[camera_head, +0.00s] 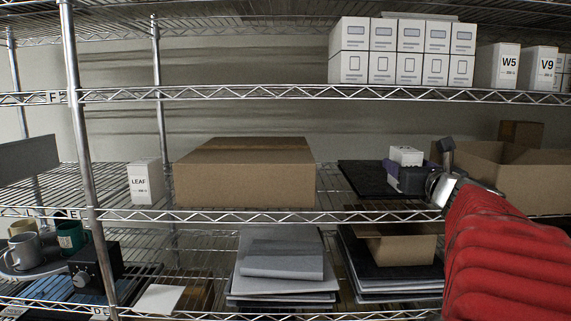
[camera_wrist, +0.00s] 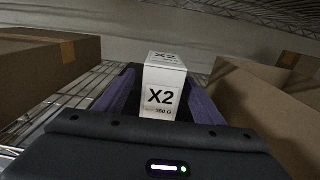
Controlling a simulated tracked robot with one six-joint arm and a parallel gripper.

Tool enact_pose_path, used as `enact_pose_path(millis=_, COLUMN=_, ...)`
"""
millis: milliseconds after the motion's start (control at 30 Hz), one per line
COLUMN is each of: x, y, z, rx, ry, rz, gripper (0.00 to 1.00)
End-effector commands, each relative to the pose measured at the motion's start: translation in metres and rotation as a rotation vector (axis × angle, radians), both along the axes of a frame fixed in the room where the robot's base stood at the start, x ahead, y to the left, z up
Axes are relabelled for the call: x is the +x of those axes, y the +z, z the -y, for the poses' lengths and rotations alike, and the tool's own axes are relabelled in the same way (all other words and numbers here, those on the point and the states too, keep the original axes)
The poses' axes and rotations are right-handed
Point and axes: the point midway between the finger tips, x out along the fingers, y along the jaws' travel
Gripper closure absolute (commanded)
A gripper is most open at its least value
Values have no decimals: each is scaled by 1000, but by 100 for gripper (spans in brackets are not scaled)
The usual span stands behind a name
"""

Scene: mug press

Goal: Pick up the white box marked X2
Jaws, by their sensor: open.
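The white box marked X2 (camera_wrist: 163,88) stands upright in the middle of the wrist view, its label facing me. In the head view the white box (camera_head: 406,155) shows only its upper part, above my gripper. My gripper (camera_wrist: 162,95) is open, with one purple-lined finger on each side of the box. I cannot tell whether the fingers touch it. In the head view my gripper (camera_head: 410,170) is at the middle shelf and hides the lower part of the box.
A large closed cardboard box (camera_head: 245,175) lies left on the same shelf. An open cardboard box (camera_head: 500,172) stands close on the right. A black flat item (camera_head: 362,180) lies beside my gripper. A white LEAF box (camera_head: 146,181) stands far left. The wire shelf above (camera_head: 250,94) bears white boxes.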

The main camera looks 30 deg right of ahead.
Motion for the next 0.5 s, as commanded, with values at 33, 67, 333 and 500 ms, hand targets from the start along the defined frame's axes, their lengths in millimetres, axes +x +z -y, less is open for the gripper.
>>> enact_pose_path(millis=33, x=0, y=0, z=6, rx=0, ry=-5, rz=0, gripper=38)
enact_pose_path(millis=67, x=1, y=0, z=9, rx=0, ry=-7, rz=0, gripper=38)
enact_pose_path(millis=333, x=2, y=1, z=16, rx=-1, ry=-11, rz=1, gripper=38)
enact_pose_path(millis=500, x=4, y=0, z=15, rx=-1, ry=-8, rz=1, gripper=38)
